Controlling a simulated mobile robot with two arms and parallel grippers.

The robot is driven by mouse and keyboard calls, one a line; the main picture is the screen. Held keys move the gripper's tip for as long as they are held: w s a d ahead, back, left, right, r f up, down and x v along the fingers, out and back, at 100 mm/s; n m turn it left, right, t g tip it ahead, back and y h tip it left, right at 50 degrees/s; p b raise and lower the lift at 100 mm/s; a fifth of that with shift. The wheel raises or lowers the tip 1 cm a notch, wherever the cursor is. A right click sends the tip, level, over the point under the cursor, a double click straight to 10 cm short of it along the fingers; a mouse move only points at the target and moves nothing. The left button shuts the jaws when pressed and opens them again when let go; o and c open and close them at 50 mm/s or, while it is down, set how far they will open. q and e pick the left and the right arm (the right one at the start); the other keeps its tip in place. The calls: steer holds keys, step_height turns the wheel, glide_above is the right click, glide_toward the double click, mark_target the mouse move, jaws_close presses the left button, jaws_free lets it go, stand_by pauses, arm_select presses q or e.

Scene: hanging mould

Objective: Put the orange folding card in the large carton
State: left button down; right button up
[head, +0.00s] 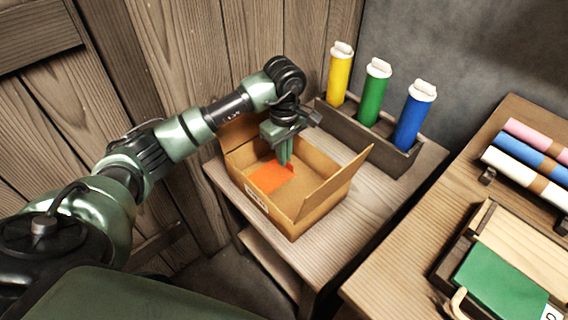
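The large carton (303,213) is an open brown cardboard box with raised flaps and a white label on its front. It stands on a small wooden table. The orange folding card (268,178) shows inside the carton, within its walls. My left gripper (285,160) points down into the carton from above, its green fingertips at the far edge of the card. The fingers look close together, but I cannot tell whether they grip the card or whether the card rests on the carton's floor. My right gripper is not in view.
Behind the carton, a grey rack (369,143) holds a yellow tube (340,75), a green tube (374,95) and a blue tube (413,118). At right, a wooden bench (405,255) carries rolls and a tray (465,239) with a green book (500,283). Plank walls stand close at left.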

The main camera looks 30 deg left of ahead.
arm_select(q)
step_height(320, 180, down, 3)
steer(key=shift+f, duration=0.15)
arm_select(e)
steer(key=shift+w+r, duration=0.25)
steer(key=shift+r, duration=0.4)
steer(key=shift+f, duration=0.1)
arm_select(q)
steer(key=shift+f, duration=0.1)
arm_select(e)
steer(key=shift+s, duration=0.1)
arm_select(q)
steer(key=c, duration=1.6)
jaws_free()
steer(key=shift+c, duration=0.2)
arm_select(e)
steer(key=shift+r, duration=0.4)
